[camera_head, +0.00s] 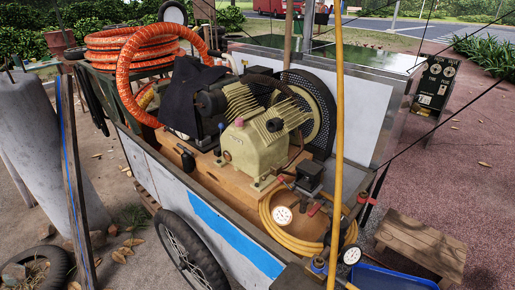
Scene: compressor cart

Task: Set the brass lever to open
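The compressor cart (150,165) fills the middle of the camera_head view, with a beige compressor (255,150) on its wooden deck. I cannot make out a clear brass lever at this size. Small fittings with red parts sit right of the compressor, one red handle (316,209) among them, above a coiled yellow hose (275,232). A white-faced gauge (282,215) lies by the coil, and a second gauge (351,254) is at the cart's near right corner. Whether any lever stands open or closed cannot be told. My gripper is not in view.
A yellow upright pole (338,120) crosses in front of the cart's right part. Thin dark lines slant across the right side. An orange hose coil (125,50) sits at the back left. A wooden stool (420,245) and a blue tray (395,280) are at the lower right.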

